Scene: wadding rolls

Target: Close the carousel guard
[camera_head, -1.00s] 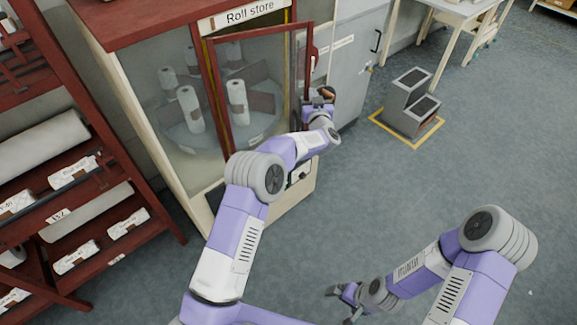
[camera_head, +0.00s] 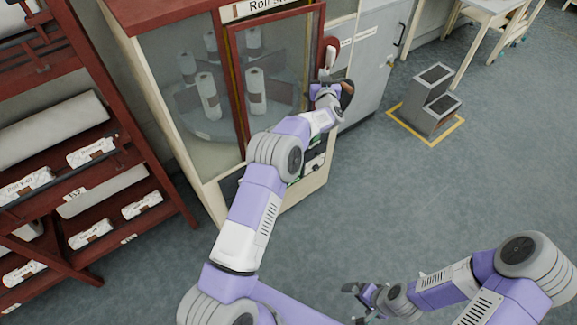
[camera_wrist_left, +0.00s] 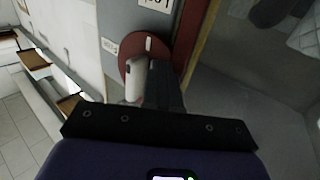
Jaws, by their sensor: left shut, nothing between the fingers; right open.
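The carousel guard is a red-framed clear door (camera_head: 238,85) on the front of the roll store cabinet (camera_head: 205,190). Its panel looks close to the cabinet front; whether it is fully flush I cannot tell. My left gripper (camera_head: 327,83) is shut and empty at the door's right edge, partly hidden by its wrist. Just above it is a red round plate with a pale handle (camera_head: 330,50). In the left wrist view this plate (camera_wrist_left: 155,48) is right ahead of the dark fingers, beside the red frame (camera_wrist_left: 190,35). My right gripper (camera_head: 358,298) is open and empty, low over the floor.
White rolls (camera_head: 208,97) stand on the carousel behind the glass. A red rack (camera_head: 150,170) with rolls is at the left. A grey cabinet (camera_head: 375,60) adjoins on the right. Grey steps (camera_head: 430,105) stand inside a yellow floor outline.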

